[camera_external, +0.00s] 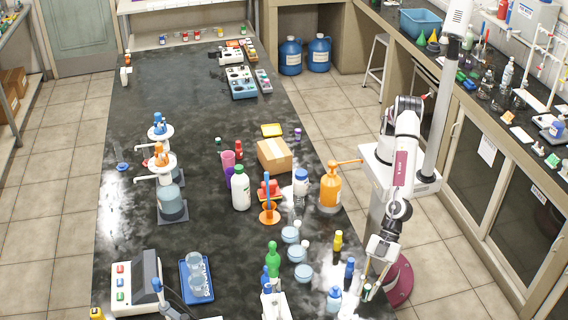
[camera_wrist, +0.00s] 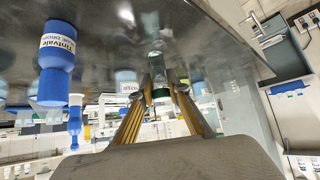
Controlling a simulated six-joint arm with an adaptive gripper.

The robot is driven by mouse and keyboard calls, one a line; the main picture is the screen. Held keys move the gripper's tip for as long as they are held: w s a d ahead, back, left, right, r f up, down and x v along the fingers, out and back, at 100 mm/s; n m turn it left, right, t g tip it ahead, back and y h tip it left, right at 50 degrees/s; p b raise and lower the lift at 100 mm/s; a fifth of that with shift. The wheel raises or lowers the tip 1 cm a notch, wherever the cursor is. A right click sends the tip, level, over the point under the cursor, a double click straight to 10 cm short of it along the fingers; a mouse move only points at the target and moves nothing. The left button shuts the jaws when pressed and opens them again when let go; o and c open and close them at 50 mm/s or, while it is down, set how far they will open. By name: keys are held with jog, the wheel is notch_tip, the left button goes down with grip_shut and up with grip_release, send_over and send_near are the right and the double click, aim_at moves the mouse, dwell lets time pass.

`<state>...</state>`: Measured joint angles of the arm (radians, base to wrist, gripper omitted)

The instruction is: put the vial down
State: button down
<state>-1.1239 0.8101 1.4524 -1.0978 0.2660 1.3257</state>
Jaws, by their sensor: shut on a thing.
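The vial (camera_wrist: 156,66) is small and clear, with a dark green band or cap at its end toward my gripper. In the wrist view my gripper (camera_wrist: 159,93) is shut on it, with a fingertip on each side. In the external view my gripper (camera_external: 373,282) points down at the front right edge of the black bench. The vial is small there and its green end (camera_external: 367,287) shows by the fingertips. I cannot tell whether the vial touches the bench.
A blue-capped bottle (camera_external: 334,299) and a small blue bottle (camera_external: 350,268) stand just left of my gripper. A yellow bottle (camera_external: 338,241) and an orange pump bottle (camera_external: 330,190) stand farther back. The bench (camera_external: 190,95) is mostly clear toward the back left.

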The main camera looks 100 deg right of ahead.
jog(key=shift+f, duration=0.45)
jog(key=shift+f, duration=0.15)
jog(key=c, duration=1.9)
grip_release()
jog(key=shift+s+d+r, duration=0.25)
jog(key=shift+s+r, duration=0.05)
jog(key=shift+r, duration=0.25)
jog(key=shift+v, duration=5.45)
jog(key=shift+w, duration=0.1)
